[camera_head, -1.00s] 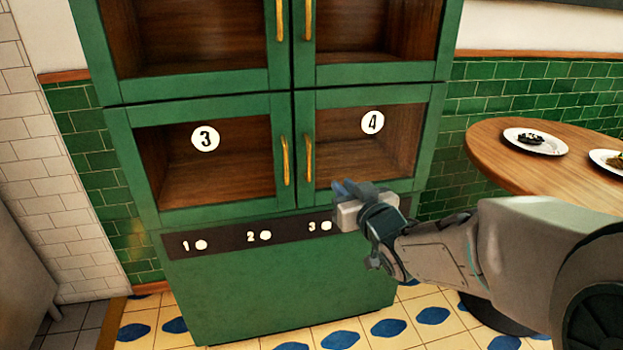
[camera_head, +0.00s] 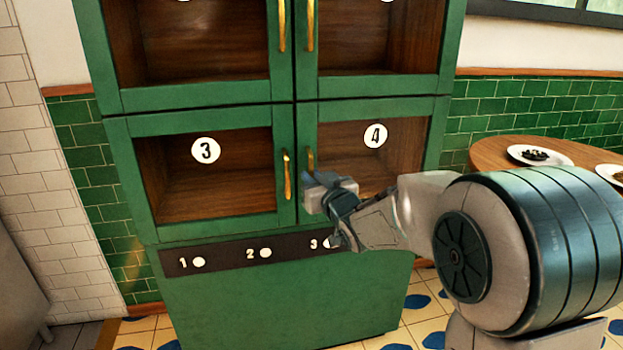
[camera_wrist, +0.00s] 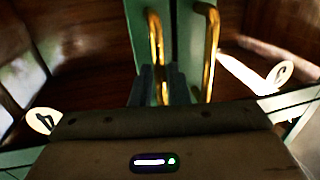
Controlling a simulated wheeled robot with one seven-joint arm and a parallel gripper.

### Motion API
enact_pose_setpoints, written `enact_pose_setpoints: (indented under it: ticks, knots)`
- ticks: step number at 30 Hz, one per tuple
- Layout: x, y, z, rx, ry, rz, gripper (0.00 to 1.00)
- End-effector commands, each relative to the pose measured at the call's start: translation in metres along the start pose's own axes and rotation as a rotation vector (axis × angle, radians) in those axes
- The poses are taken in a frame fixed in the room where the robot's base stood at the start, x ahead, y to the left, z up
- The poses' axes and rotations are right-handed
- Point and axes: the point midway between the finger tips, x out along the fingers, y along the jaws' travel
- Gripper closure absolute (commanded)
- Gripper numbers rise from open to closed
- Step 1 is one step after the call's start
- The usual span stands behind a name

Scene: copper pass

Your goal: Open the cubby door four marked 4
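The cubby door marked 4 (camera_head: 437,150) is a green frame around a brown recess, right of the cubby door marked 3 (camera_head: 120,175). Both look shut. Its upright brass handle (camera_head: 310,160) is on its left edge; the lower part is hidden behind my gripper (camera_head: 315,188). In the wrist view, which appears upside down, my gripper (camera_wrist: 163,88) has its two dark fingers apart, with the left brass handle (camera_wrist: 155,40) showing between them. That looks like door 4's handle. Contact cannot be told.
Door 3's handle (camera_head: 287,175) stands close beside, left of my gripper. A dark strip (camera_head: 220,258) with white round markers runs below the doors. Upper cubbies stand above. A round wooden table (camera_head: 490,153) with plates is at the right.

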Motion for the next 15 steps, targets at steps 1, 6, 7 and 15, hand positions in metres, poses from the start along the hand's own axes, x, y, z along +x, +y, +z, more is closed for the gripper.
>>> enact_pose_setpoints:
  ticks: [1, 6, 7, 15]
  knots:
    - [0.0052, -0.0001, 0.0010, 0.000, -0.001, 0.000, 0.85]
    - [0.0136, -0.0003, 0.0005, 0.000, -0.001, 0.000, 0.85]
    - [0.0141, -0.0004, 0.0003, 0.000, -0.001, 0.000, 0.85]
    - [0.0143, -0.0002, 0.0001, 0.000, -0.001, 0.000, 0.93]
